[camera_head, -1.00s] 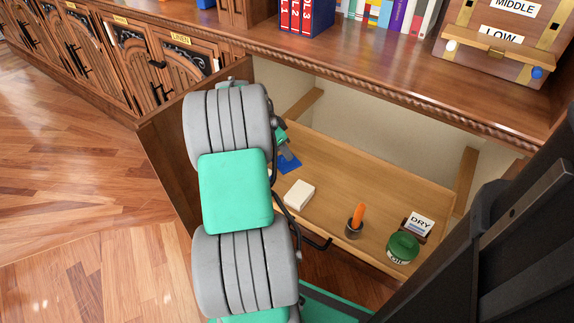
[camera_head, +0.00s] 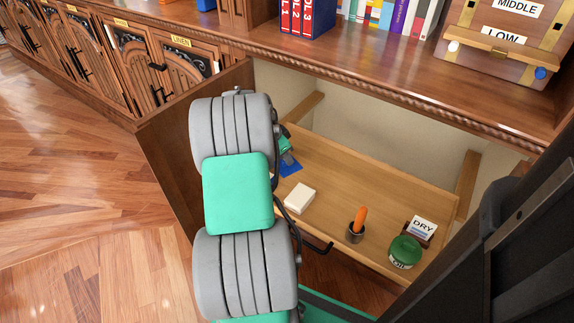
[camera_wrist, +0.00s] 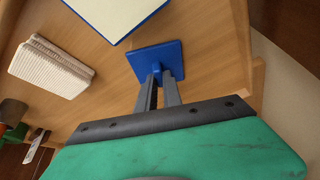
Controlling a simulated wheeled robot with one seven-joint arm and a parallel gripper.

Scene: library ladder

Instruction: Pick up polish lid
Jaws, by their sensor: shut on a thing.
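The polish lid appears to be the blue square plate with a small raised grip (camera_wrist: 148,57) in the wrist view. My gripper (camera_wrist: 159,80) is shut on that grip, its two dark fingers on either side. I cannot tell whether the plate touches the wooden surface or is just above it. In the head view my gripper (camera_head: 285,150) is at the left part of the open drawer, mostly hidden by my arm. A bit of blue (camera_head: 291,167) shows beside it; the rest is hidden.
A cream, blue-edged object (camera_wrist: 112,12) lies beside the plate. The drawer's middle is clear.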

